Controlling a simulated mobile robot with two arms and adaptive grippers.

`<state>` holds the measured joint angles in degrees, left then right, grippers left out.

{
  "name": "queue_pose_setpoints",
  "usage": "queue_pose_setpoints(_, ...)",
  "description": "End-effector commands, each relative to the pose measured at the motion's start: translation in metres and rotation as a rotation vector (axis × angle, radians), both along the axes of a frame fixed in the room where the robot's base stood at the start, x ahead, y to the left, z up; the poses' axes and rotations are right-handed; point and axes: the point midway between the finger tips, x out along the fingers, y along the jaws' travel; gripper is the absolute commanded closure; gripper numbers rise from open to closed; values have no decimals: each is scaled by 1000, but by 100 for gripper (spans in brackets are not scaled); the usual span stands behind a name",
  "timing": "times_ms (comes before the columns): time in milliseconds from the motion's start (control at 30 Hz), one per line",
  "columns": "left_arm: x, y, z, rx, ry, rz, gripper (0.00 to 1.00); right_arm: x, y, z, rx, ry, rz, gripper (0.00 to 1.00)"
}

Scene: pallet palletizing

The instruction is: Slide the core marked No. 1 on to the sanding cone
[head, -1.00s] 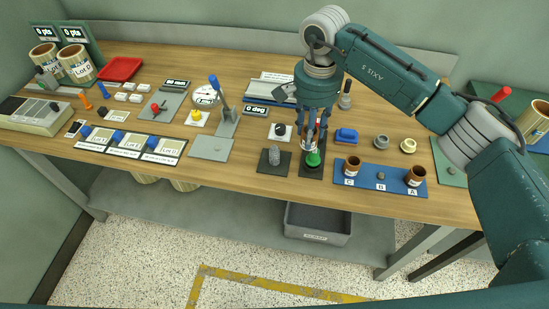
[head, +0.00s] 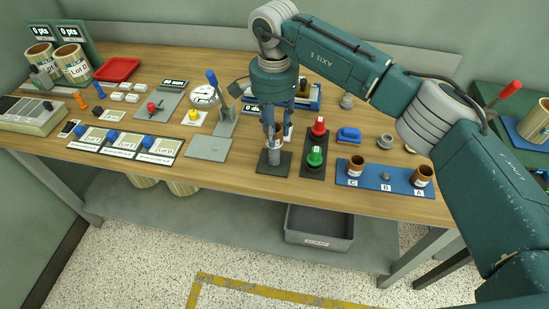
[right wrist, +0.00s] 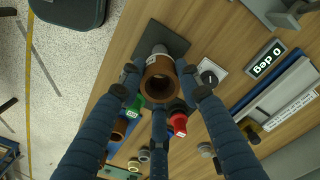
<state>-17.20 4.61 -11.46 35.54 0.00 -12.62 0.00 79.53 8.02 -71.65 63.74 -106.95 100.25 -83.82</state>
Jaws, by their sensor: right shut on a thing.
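The sanding cone (head: 273,158) is a grey upright piece on a dark square plate (head: 264,167). It also shows in the right wrist view (right wrist: 158,48). My right gripper (head: 274,137) is shut on a brown core (right wrist: 160,84) with a pale label. The core is upright above the cone and lines up with it in the head view; I cannot tell whether the cone's tip is inside. Its marking is too small to read. My left gripper is not in view.
Right of the cone stands a dark box with a red button (head: 319,127) and a green button (head: 315,156). A blue board (head: 370,179) holds brown cores at C and A. A grey plate (head: 208,148) lies to the left. A grey bin (head: 320,227) is below.

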Motion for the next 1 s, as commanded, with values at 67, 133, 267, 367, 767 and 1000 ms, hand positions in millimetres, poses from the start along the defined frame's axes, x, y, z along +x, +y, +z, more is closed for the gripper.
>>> queue_pose_setpoints(67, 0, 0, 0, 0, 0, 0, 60, 0, 0, 1, 0, 0, 0, 91)
queue_pose_setpoints(133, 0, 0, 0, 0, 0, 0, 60, 0, 0, 1, 0, 0, 0, 91)
queue_pose_setpoints(267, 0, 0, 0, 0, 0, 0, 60, 0, 0, 1, 0, 0, 0, 91)
queue_pose_setpoints(367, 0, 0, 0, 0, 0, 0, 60, 0, 0, 1, 0, 0, 0, 91)
queue_pose_setpoints(767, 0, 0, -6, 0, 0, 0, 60, 0, 0, -8, 0, 0, 0, 91)
queue_pose_setpoints(1000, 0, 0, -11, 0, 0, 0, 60, 0, 0, -14, 0, 0, 0, 91)
